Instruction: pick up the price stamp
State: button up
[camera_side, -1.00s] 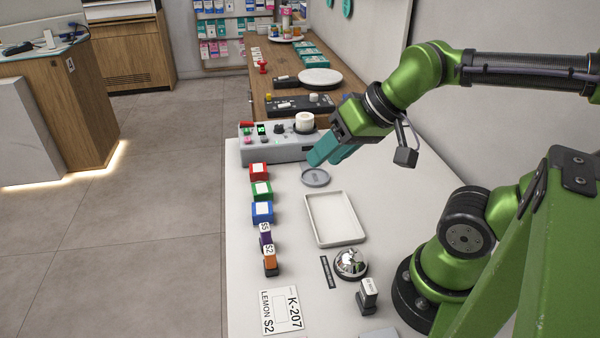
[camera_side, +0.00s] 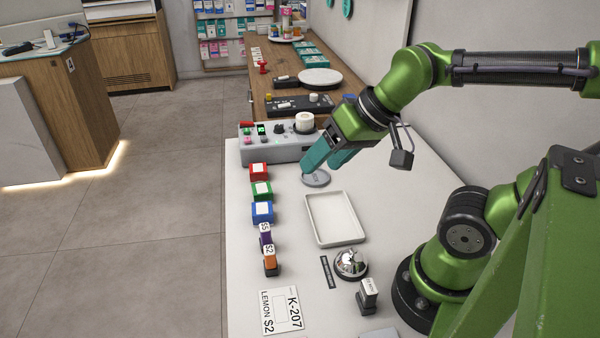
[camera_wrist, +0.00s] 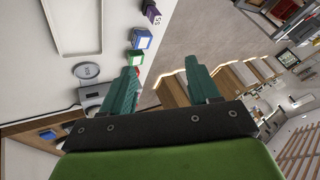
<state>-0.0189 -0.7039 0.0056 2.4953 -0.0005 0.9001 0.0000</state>
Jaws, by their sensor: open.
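Two small stamps stand at the near end of a row along the counter's left edge. One is purple (camera_side: 265,238) with a white top that seems to read $5; it also shows at the top of the wrist view (camera_wrist: 151,12). The other is orange (camera_side: 271,265) with a top that seems to read $2. Which one is the price stamp I cannot tell. My gripper (camera_side: 322,164) is open and empty, with teal fingers above the round grey disc (camera_side: 316,179), well behind both stamps. In the wrist view my gripper (camera_wrist: 160,68) has its fingers apart with nothing between them.
Red (camera_side: 260,171), green (camera_side: 262,190) and blue (camera_side: 262,212) blocks continue the row. A white tray (camera_side: 309,222), a bell (camera_side: 350,263), a black-bodied stamp (camera_side: 367,296) and a LEMON $2 card (camera_side: 282,312) lie nearer. A grey control box (camera_side: 270,150) stands behind.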

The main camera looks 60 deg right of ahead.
notch_tip(320, 180, down, 2)
jog(key=w+a+n+g, duration=0.2)
jog(key=a+n, duration=0.1)
jog(key=n+g+h, duration=0.2)
jog(key=n+g, duration=0.2)
jog(key=n, duration=1.6)
send_over(270, 260)
notch_tip(270, 260, down, 5)
jog(key=n, duration=0.8)
jog(key=shift+g, duration=0.3)
jog(key=f, duration=1)
jog(key=shift+w+d+f, duration=0.25)
jog(key=shift+w+f, duration=0.05)
jog(key=shift+f, duration=0.05)
jog(key=shift+w+d+f, duration=0.1)
jog(key=shift+d+f, duration=0.05)
jog(key=shift+f, duration=1.25)
jog(key=shift+d+f, duration=0.1)
jog(key=shift+f, duration=1.25)
